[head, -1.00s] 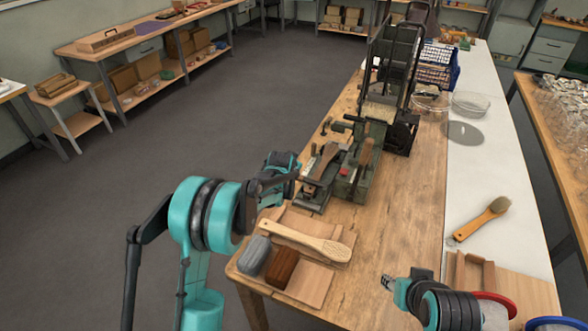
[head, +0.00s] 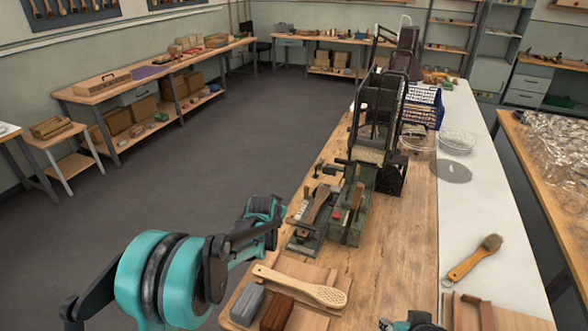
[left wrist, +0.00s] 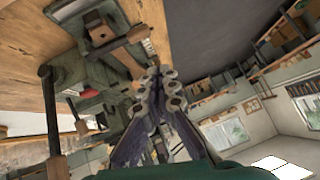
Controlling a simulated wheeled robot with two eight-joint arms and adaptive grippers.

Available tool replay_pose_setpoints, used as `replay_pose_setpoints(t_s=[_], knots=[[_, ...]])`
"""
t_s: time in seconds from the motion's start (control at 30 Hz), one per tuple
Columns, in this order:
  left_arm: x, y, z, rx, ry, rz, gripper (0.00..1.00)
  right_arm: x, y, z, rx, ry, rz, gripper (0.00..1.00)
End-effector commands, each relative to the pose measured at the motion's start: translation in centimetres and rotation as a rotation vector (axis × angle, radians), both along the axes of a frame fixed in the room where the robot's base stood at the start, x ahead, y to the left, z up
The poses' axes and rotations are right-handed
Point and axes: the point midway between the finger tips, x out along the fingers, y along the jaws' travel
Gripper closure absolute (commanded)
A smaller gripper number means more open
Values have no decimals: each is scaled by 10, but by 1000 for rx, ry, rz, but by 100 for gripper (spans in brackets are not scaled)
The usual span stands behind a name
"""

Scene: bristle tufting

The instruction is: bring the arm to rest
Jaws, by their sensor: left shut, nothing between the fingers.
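My left arm comes in from the left in the head view. Its gripper (head: 265,208) is just off the bench's left edge, beside the green bench machine (head: 345,215), and appears apart from it. In the left wrist view the left gripper's fingers (left wrist: 157,95) are together, with nothing seen between them. My right gripper (head: 387,323) shows only in part at the bottom edge of the head view; its jaw opening is not clear.
The wooden bench (head: 405,240) holds a perforated wooden paddle (head: 300,286), a grey block (head: 248,303) and a brown block (head: 277,312). A brush (head: 475,258) lies on the white strip at the right. A black-framed machine (head: 380,120) stands farther back. The floor (head: 200,175) at left is clear.

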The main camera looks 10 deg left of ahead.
Motion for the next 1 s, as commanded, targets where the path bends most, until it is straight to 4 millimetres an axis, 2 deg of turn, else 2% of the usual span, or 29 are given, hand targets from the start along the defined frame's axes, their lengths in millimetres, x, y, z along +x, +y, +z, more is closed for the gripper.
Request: replay_pose_setpoints(t_s=[0.17, 0.27, 0.4, 0.6, 0.8, 1.0], knots=[[-12, 2, 11, -8, 7, 9, 100, 0, 0, -1, 0, 0, 0, 60], [-36, 4, 30, -22, 20, 26, 100, 0, 0, -2, 0, 0, 0, 60], [-87, 10, 59, -50, 48, 61, 100, 0, 0, -4, 0, 0, 0, 60], [-167, 16, 86, -92, 86, 116, 100, 0, 0, -7, 0, 0, 0, 60], [-250, 22, 91, -132, 124, 171, 100, 0, 0, -9, 0, 0, 0, 60], [-327, 26, 76, -170, 160, 226, 100, 0, 0, -12, 0, 0, 0, 60]])
